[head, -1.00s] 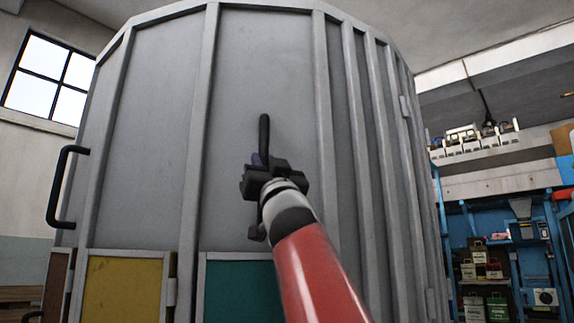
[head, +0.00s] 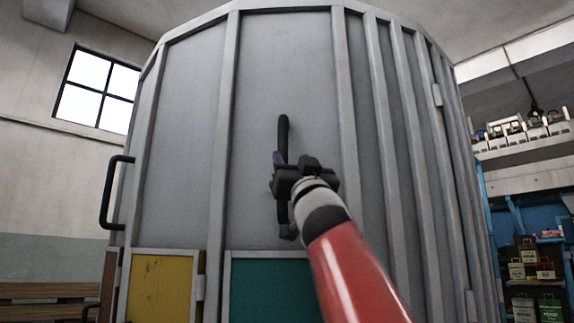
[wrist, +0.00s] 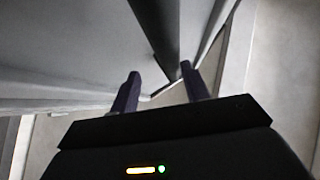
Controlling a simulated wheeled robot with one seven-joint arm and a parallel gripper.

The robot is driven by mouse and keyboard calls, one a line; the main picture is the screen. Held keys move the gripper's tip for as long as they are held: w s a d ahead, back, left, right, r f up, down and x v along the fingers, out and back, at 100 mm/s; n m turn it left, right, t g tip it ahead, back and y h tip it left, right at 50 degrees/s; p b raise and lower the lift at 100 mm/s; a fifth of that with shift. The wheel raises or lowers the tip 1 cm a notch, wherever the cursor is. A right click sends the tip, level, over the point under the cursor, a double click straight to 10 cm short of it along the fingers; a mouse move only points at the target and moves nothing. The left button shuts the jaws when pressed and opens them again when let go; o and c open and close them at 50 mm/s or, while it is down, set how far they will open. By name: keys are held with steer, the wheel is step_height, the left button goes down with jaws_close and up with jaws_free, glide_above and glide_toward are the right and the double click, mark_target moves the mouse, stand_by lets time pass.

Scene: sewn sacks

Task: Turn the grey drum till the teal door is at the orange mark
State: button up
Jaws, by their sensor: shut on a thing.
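The grey drum (head: 180,150) fills the middle of the head view, ribbed and many-sided. A black upright handle (head: 283,133) stands on its front panel, above the teal door (head: 272,292), whose lower part is cut off by the frame. My gripper (head: 281,165) is shut on this handle. In the wrist view my fingers (wrist: 160,74) sit on either side of a dark bar (wrist: 158,30), the handle. The orange mark does not show in either view.
A second black handle (head: 109,192) juts from the drum's left side. A yellow door (head: 160,288) sits left of the teal one. A wooden bench (head: 45,292) stands at the left wall, below a window (head: 97,90). Shelving with containers (head: 530,260) stands at the right.

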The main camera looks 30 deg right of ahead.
steer(key=shift+w+d+f, duration=0.15)
steer(key=shift+w, duration=0.15)
steer(key=b+v, duration=0.3)
steer(key=v, duration=0.4)
steer(key=shift+s+f+b, duration=0.3)
steer(key=shift+f, duration=0.05)
